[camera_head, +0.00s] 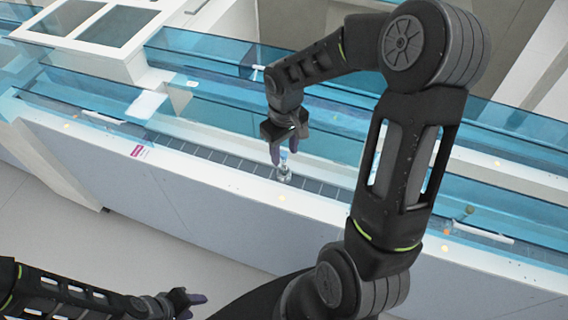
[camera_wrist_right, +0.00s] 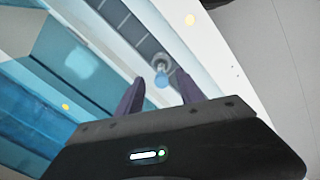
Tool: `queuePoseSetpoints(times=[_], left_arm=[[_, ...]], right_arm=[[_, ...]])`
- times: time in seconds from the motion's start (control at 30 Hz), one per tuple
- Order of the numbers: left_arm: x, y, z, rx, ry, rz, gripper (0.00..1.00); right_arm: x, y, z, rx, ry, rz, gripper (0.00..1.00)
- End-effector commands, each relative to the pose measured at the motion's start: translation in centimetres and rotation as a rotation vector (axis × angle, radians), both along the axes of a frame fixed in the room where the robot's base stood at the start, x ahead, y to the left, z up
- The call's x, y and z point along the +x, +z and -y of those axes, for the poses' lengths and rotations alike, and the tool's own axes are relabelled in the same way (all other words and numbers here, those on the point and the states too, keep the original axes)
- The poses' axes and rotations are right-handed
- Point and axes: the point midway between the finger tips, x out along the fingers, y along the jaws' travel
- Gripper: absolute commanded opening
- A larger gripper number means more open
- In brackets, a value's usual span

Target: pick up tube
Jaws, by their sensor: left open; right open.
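A small clear tube with a light blue cap (camera_head: 284,168) stands upright on the dark segmented track (camera_head: 225,158), near the track's front wall. It also shows in the right wrist view, where its blue cap (camera_wrist_right: 162,80) lies between and beyond the purple fingertips. My right gripper (camera_head: 284,150) is open, pointing down just above the tube, with its fingers near the cap. I cannot tell whether the fingers touch it.
Blue transparent walls (camera_head: 225,100) run along the track. Grey floor (camera_head: 60,210) lies free in front of the white track body.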

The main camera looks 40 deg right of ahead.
Motion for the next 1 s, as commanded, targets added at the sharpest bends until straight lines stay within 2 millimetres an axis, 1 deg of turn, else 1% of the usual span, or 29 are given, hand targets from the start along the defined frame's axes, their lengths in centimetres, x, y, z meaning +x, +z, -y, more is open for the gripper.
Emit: queuePoseSetpoints(times=[0.2, 0.3, 0.4, 1.0], left_arm=[[-0.1, 0.8, 0.0, 0.002, 0.000, -0.003, 0.43], [-0.1, 0.8, 0.0, 0.003, 0.001, -0.003, 0.43], [-0.1, 0.8, -0.1, 0.003, 0.001, -0.003, 0.43], [-0.1, 0.8, 0.0, 0.002, 0.001, -0.004, 0.43]], right_arm=[[-0.2, -2.7, -0.3, 0.002, 0.000, -0.007, 0.44], [-0.2, -4.2, -0.3, 0.002, 0.000, -0.005, 0.44], [-0.1, -4.9, -0.3, 0.001, 0.001, -0.003, 0.44], [-0.1, -4.9, -0.3, 0.001, 0.000, -0.001, 0.44]])
